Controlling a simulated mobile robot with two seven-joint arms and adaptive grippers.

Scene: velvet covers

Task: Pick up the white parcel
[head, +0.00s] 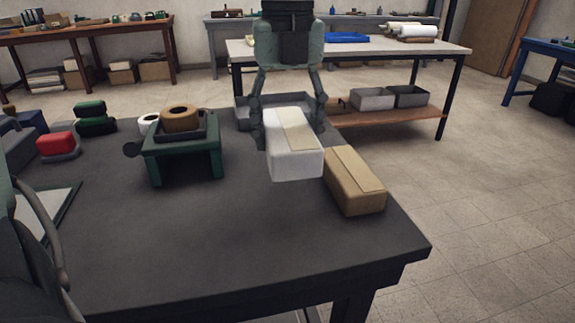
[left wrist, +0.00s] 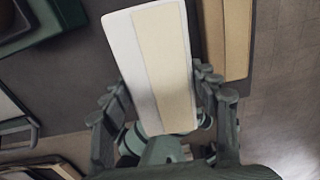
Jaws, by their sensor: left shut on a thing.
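In the left wrist view the white parcel (left wrist: 122,45) lies between the two fingers of the gripper (left wrist: 163,100). I cannot tell whether its underside touches the table. My right gripper is not in view.
A brown parcel (head: 352,190) lies close to the right of the white one. A green stand (head: 183,158) with a tape roll (head: 180,118) is at left. A grey tray (head: 243,113) lies behind. The table's front middle is clear.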

